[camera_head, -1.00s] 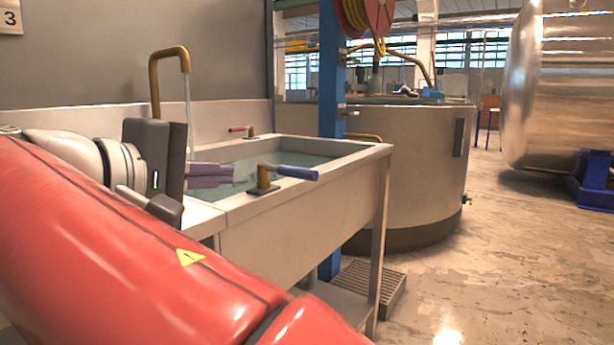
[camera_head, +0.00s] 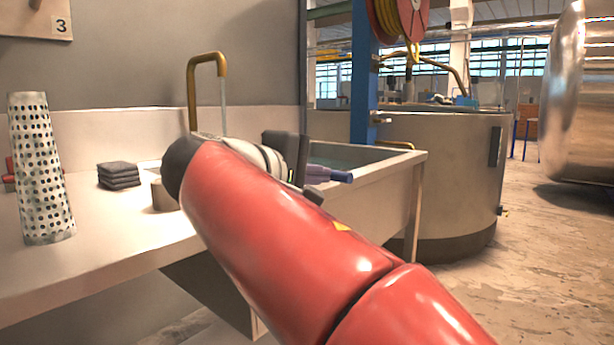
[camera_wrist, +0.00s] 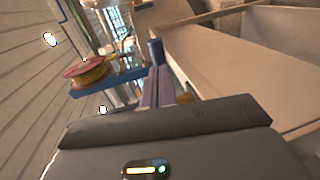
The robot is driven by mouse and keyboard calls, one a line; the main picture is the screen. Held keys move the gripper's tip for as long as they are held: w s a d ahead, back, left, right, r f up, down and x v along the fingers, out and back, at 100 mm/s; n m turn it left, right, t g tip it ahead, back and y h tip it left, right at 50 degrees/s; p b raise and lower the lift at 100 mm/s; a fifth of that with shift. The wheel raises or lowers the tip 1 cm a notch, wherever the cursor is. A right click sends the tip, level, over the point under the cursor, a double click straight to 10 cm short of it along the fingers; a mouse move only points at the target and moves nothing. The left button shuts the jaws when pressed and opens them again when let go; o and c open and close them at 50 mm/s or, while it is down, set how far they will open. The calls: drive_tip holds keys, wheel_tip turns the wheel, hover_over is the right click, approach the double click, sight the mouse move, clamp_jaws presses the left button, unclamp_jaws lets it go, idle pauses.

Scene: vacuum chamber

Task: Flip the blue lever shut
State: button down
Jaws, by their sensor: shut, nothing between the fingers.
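The blue lever (camera_head: 343,177) shows at the sink's front rim in the head view, its blue end sticking out to the right. Its brass base is hidden behind my arm and gripper. My gripper (camera_head: 320,174) is at the lever, its purple fingers closed together and empty. In the wrist view the closed fingers (camera_wrist: 158,88) point at the blue lever's end (camera_wrist: 156,52), which shows just beyond them. I cannot tell whether they touch. The brass tap (camera_head: 207,62) stands behind the sink with a thin stream falling from it.
The sink's rim (camera_head: 400,158) runs close under my gripper. A perforated metal cone (camera_head: 42,165) and a stack of dark pads (camera_head: 119,175) stand on the counter at left. A blue post (camera_head: 364,85) and a large round tank (camera_head: 450,170) stand behind the sink.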

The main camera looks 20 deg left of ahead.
drive_tip(key=shift+w+d, duration=0.1)
drive_tip(key=shift+w, duration=0.15)
drive_tip(key=shift+f, duration=0.1)
